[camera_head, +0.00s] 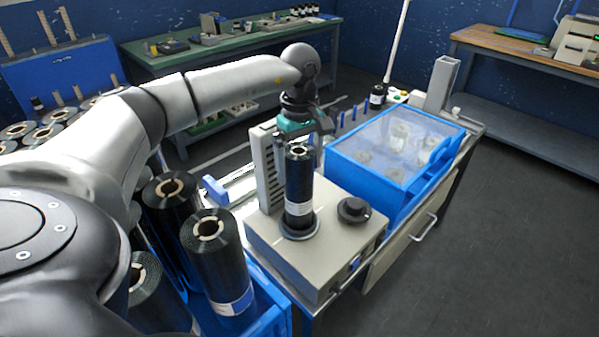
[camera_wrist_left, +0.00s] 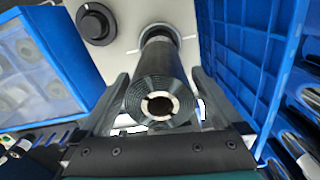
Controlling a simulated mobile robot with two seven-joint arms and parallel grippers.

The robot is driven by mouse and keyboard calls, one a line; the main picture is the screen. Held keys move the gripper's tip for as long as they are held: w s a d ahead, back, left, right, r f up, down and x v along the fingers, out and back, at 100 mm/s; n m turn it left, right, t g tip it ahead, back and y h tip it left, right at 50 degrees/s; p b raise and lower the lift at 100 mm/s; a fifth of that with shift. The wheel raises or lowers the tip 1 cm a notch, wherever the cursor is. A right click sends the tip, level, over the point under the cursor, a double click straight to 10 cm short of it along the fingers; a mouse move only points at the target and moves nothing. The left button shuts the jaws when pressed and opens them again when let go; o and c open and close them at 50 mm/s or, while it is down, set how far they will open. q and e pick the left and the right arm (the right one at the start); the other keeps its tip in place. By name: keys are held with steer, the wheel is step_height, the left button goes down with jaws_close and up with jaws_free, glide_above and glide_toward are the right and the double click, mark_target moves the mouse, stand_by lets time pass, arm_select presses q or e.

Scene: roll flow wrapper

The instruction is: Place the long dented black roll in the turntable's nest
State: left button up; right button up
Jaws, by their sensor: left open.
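A long black roll (camera_head: 299,180) with a white label band stands upright on the round grey turntable nest (camera_head: 314,229), on top of a beige machine box. Its lower end sits in or on the nest; how deep I cannot tell. My left gripper (camera_head: 304,137) is above and behind the roll's top. In the left wrist view the open fingers of the gripper (camera_wrist_left: 160,98) lie on either side of the roll (camera_wrist_left: 158,75), with its cardboard core facing the camera. No dent is clear on the visible side. My right gripper is not in view.
A black knob (camera_head: 353,210) is on the box beside the nest. A grey slotted post (camera_head: 267,165) stands just behind the roll. A blue clear-lidded bin (camera_head: 375,190) is at the right. A blue crate (camera_head: 272,314) with several large black rolls is at front left.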

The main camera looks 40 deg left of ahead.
arm_select(q)
step_height(320, 180, up, 9)
steer(key=shift+r+p, duration=0.15)
steer(key=shift+p, duration=0.35)
